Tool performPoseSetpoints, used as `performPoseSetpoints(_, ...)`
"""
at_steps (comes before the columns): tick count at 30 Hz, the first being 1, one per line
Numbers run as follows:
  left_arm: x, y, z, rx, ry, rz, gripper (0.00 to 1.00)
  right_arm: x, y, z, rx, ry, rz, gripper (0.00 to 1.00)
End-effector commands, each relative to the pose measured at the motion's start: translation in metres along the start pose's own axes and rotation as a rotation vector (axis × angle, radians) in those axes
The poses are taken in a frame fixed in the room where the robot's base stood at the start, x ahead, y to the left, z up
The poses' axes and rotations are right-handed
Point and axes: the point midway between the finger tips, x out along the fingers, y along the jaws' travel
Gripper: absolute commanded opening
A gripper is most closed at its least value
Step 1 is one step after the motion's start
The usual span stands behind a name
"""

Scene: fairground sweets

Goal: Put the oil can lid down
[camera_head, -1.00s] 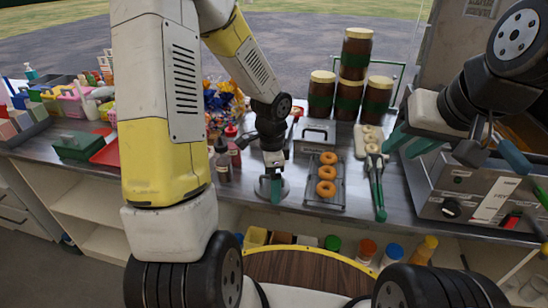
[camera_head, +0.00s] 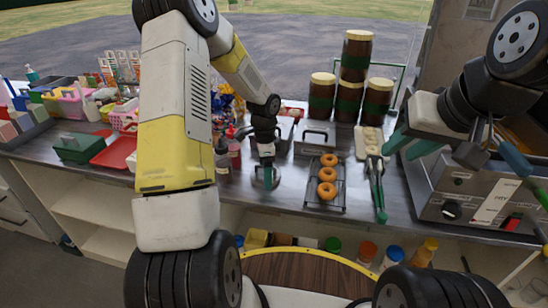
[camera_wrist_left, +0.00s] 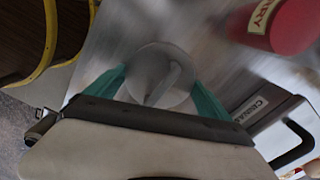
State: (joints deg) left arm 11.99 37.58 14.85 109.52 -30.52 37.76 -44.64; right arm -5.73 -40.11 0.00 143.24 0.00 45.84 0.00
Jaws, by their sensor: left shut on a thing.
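The oil can lid (camera_head: 266,184) shows as a round grey disc low over the steel counter, in front of the bottles. In the left wrist view the lid (camera_wrist_left: 160,72) is a pale disc with a raised bar handle, between the teal fingers. My left gripper (camera_head: 265,167) points down and is shut on the lid. Whether the lid touches the counter, I cannot tell. My right gripper (camera_head: 397,154) has its teal fingers apart and empty, near the fryer.
A rack of doughnuts (camera_head: 327,190) lies right of the lid, with tongs (camera_head: 377,190) beyond it. The fryer (camera_head: 468,195) stands at the right. A grey box (camera_head: 314,138) is behind.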

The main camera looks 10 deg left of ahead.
Motion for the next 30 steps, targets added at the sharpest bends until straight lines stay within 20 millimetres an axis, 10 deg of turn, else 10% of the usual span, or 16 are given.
performPoseSetpoints(7, 0.002, 0.0, 0.0, 0.0, 0.0, 0.001, 0.55, 0.0, 0.0, 0.0, 0.0, 0.0, 0.0, 0.32)
performPoseSetpoints(8, 0.002, 0.0, 0.0, 0.0, 0.0, 0.0, 0.96, 0.0, 0.0, 0.0, 0.0, 0.0, 0.0, 0.32)
performPoseSetpoints(9, 0.002, 0.0, 0.0, 0.0, 0.0, 0.0, 1.0, 0.0, 0.0, 0.0, 0.0, 0.0, 0.0, 0.32)
performPoseSetpoints(20, -0.009, -0.001, 0.0, -0.001, 0.0, -0.003, 1.0, 0.0, 0.0, 0.0, 0.0, 0.0, 0.0, 0.32)
performPoseSetpoints(30, -0.079, -0.001, 0.0, -0.001, 0.001, -0.005, 1.0, 0.0, 0.0, 0.0, 0.0, 0.0, 0.0, 0.32)
